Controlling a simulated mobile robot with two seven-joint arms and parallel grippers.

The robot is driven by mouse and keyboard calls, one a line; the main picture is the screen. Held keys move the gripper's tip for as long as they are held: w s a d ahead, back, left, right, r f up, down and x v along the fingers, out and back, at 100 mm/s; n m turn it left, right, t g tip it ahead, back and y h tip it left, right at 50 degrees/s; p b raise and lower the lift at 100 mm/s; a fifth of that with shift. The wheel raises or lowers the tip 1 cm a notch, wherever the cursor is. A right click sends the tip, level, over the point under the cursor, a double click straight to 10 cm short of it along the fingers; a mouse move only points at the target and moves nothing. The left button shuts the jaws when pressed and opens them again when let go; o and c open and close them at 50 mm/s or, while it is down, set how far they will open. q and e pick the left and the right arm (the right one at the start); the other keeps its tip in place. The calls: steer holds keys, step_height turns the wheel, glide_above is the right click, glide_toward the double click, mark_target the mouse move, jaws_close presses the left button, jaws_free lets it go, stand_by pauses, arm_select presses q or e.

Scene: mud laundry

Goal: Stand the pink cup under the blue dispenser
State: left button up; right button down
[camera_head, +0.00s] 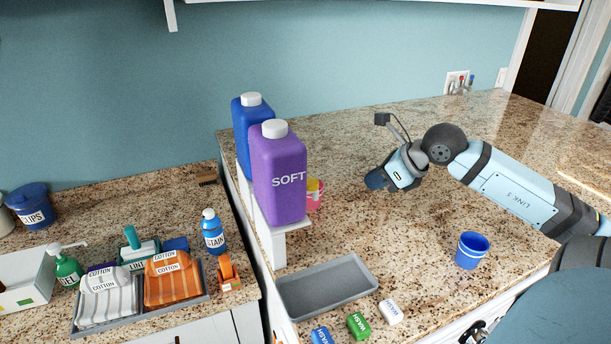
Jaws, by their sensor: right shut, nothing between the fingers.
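The pink cup (316,201) is on the right-hand counter, just right of the purple SOFT dispenser, which hides part of it. Something yellow (313,185) shows at its top; I cannot tell whether it is inside or behind. The blue dispenser (240,113) has a white cap and is behind the purple dispenser (281,178), which hides much of it and the space below. My right gripper (375,181) is shut and empty, to the right of the pink cup and apart from it, pointing down and left. My left gripper is out of view.
A blue cup (471,251) and an empty grey tray (328,288) are in front on the counter. Several small labelled blocks, one green (358,325), lie near the tray. The white dispenser stand (277,246) is at the counter's left edge. The counter behind my right gripper is clear.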

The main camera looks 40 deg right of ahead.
mark_target(321, 194)
steer(key=p+x, duration=0.1)
steer(key=x, duration=0.8)
steer(key=shift+a+r, duration=0.1)
steer(key=shift+w+a+p, duration=0.15)
steer(key=shift+w+p, duration=0.2)
steer(key=shift+w, duration=0.35)
steer(key=shift+w+a+p, duration=0.2)
steer(key=shift+w+p, duration=0.15)
steer(key=shift+w, duration=0.35)
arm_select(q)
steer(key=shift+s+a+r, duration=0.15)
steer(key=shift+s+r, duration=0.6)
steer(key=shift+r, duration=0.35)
arm_select(e)
steer(key=shift+w+a, duration=0.25)
steer(key=shift+w, duration=0.3)
steer(key=shift+f, duration=0.2)
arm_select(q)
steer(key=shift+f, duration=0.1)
arm_select(e)
steer(key=shift+w+d, duration=0.1)
